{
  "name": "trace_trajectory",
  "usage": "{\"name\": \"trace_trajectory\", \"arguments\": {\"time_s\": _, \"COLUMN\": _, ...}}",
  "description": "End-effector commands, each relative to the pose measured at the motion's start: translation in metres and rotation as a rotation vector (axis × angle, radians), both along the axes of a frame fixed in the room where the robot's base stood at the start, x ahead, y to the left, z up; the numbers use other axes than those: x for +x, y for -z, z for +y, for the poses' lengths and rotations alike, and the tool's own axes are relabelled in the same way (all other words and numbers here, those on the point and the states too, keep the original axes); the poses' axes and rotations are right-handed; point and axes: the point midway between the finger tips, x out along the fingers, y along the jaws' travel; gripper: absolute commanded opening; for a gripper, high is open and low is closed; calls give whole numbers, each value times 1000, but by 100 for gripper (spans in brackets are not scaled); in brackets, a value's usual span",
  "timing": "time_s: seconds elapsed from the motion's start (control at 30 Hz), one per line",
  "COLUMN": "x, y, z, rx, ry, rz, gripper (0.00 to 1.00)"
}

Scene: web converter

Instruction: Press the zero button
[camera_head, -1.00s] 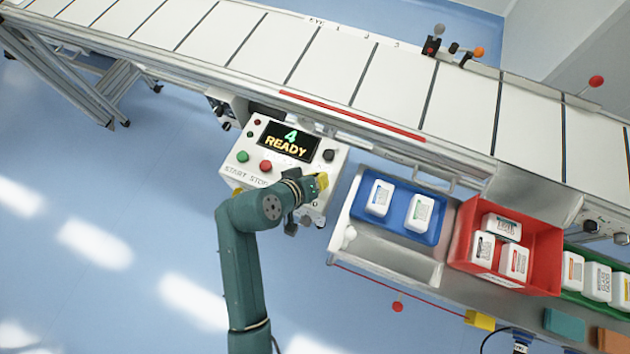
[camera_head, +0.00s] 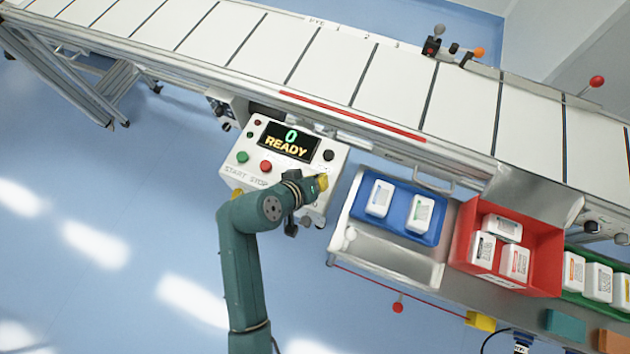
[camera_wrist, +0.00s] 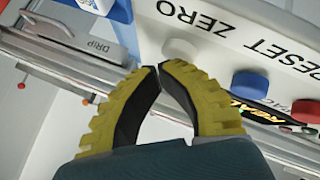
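The control panel (camera_head: 232,172) stands below the conveyor in the head view, and its display (camera_head: 289,142) reads "0 READY". In the wrist view, the white button (camera_wrist: 179,48) sits by the printed word ZERO. My gripper (camera_wrist: 160,67) has yellow ribbed fingers with their tips together and nothing between them. The tips overlap the near edge of the white button in that view; I cannot tell whether they touch it. In the head view my gripper (camera_head: 322,183) is over the panel's lower right part and hides the white button.
A blue button (camera_wrist: 249,84) by RESET is close to the right of the fingers. Green (camera_head: 242,157) and red (camera_head: 265,167) buttons are on the panel's left. A blue tray (camera_head: 384,221) and red bin (camera_head: 535,278) with white containers stand right. The conveyor (camera_head: 330,60) runs behind.

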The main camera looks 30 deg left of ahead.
Motion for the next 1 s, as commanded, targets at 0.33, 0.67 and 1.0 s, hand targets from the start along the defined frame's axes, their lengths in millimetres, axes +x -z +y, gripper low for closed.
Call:
{"name": "trace_trajectory", "arguments": {"time_s": 0.33, "x": -1, "y": -20, "z": -1, "rx": -1, "ry": 0, "rz": 2, "gripper": 0}}
{"name": "trace_trajectory", "arguments": {"time_s": 0.67, "x": -1, "y": -20, "z": 0, "rx": 0, "ry": 1, "rz": 1, "gripper": 0}}
{"name": "trace_trajectory", "arguments": {"time_s": 1.0, "x": -1, "y": -52, "z": 0, "rx": 0, "ry": 1, "rz": 1, "gripper": 0}}
